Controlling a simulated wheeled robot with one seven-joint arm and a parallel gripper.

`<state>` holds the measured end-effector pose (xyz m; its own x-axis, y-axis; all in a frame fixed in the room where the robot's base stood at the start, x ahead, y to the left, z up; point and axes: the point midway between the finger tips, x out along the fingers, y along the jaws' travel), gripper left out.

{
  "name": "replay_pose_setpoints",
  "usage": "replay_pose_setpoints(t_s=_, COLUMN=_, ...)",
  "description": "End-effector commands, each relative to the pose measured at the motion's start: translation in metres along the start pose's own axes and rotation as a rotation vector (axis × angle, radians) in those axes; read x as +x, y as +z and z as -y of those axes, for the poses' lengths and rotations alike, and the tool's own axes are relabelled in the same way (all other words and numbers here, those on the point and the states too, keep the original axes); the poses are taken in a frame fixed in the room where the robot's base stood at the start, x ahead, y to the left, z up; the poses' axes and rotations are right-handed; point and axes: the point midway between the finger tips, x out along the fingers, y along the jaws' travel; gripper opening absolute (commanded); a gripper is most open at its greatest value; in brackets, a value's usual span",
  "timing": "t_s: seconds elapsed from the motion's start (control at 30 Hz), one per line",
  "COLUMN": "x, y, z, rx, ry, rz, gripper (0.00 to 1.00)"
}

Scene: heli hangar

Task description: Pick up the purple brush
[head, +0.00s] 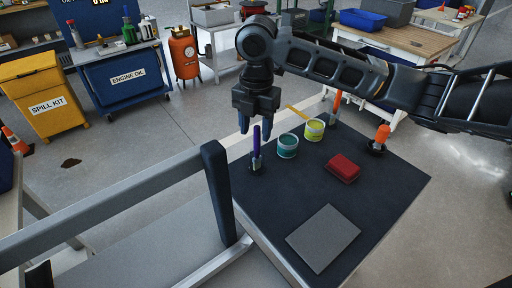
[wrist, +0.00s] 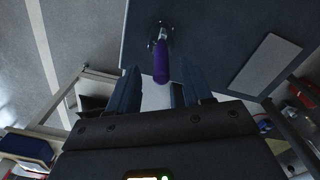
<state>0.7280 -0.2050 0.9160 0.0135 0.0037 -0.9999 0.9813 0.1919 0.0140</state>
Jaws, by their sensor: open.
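The purple brush (head: 257,143) stands upright in a dark holder near the left back edge of the dark table top. In the wrist view the purple brush (wrist: 161,66) lies between the fingers, with its dark base beyond. My gripper (head: 257,128) is open and points down at the top of the brush. In the wrist view my gripper (wrist: 152,92) has one finger on each side of the purple handle, with gaps visible. I cannot tell how far down the fingers reach.
On the table (head: 265,203) are a teal tin (head: 287,147), a yellow tin (head: 314,130), a red box (head: 342,169), a grey plate (head: 323,238) and an orange-handled brush (head: 381,136). A grey railing (head: 217,190) with a dark post stands close on the left.

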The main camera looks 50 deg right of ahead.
Motion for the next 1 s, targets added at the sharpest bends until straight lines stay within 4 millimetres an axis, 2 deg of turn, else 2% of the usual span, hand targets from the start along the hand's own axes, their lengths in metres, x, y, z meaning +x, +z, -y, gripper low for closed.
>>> replay_pose_setpoints(t_s=0.3, x=0.041, y=0.004, z=0.003, rx=0.003, ry=-0.001, rz=0.000, gripper=0.50)
replay_pose_setpoints(t_s=0.6, x=0.046, y=0.004, z=0.002, rx=0.002, ry=0.001, rz=0.001, gripper=0.50)
replay_pose_setpoints(t_s=1.0, x=0.045, y=0.004, z=0.002, rx=0.002, ry=0.001, rz=0.001, gripper=0.11)
